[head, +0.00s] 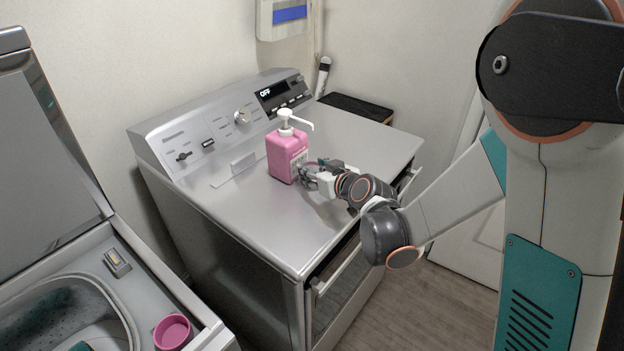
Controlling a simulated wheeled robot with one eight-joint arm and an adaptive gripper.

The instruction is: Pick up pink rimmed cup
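A pink cup (172,331) with a pink rim stands on the near right corner of the open topload washer, at the bottom left of the head view. Its lower part is cut off by the frame edge. My gripper (308,174) is far from it, up and to the right, above the silver machine's top. Its fingers are beside the right side of a pink pump bottle (286,152). The fingers are small and overlap the bottle's edge, so I cannot tell whether they are open, shut or touching it.
The silver machine (235,225) stands between my arm and the washer (95,240), whose lid (45,150) is raised over an open drum. A small yellow and grey item (117,262) lies on the washer's rim. The machine's front top is clear.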

